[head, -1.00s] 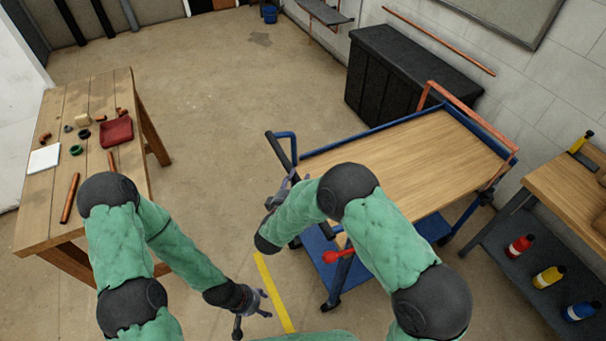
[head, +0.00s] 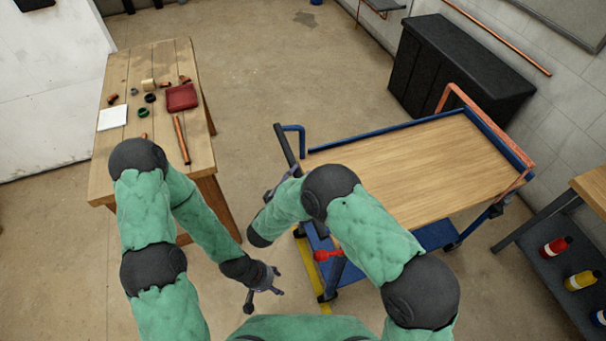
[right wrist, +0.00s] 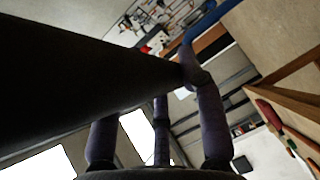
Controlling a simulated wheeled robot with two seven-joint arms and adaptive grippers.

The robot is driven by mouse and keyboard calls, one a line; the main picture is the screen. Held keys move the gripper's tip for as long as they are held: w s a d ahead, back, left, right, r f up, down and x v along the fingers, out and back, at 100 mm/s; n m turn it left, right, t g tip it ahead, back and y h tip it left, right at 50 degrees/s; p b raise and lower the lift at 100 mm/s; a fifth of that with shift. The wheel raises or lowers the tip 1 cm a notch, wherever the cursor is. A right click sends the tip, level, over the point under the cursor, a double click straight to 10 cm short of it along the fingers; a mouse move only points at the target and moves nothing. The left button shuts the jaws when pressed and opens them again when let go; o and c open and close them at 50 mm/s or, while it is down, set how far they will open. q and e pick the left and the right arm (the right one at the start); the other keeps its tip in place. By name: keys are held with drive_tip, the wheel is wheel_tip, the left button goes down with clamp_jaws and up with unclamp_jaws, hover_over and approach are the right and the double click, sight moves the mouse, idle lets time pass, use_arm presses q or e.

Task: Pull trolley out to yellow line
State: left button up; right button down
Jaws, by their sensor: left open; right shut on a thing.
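The trolley has a wooden top (head: 410,175), a blue frame and a dark push handle (head: 287,150) at its left end. My right gripper (head: 284,180) is shut on that handle; its forearm partly hides the trolley's near left side. In the right wrist view the dark handle bar (right wrist: 90,85) runs between the fingers (right wrist: 185,110). The yellow line (head: 303,257) shows on the floor at the trolley's left end, partly covered by the trolley and my arm. A red lever (head: 325,254) shows low at that end. My left gripper (head: 264,298) is open and empty, left of the line.
A wooden table (head: 150,165) with pipe pieces, a red tray (head: 181,97) and a white sheet stands on the left, close to my left arm. A black cabinet (head: 455,70) stands behind the trolley. A shelf bench (head: 570,245) with bottles is at right. Open floor lies between table and trolley.

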drive_tip(key=shift+s+a+f, duration=0.1)
drive_tip(key=shift+s+f, duration=0.05)
drive_tip(key=shift+f, duration=0.1)
drive_tip(key=c, duration=0.8)
unclamp_jaws()
drive_tip(key=shift+c, duration=0.2)
drive_tip(key=shift+o, duration=0.5)
drive_tip(key=shift+a+r, duration=0.1)
drive_tip(key=shift+a, duration=0.1)
drive_tip(key=shift+d+r, duration=0.1)
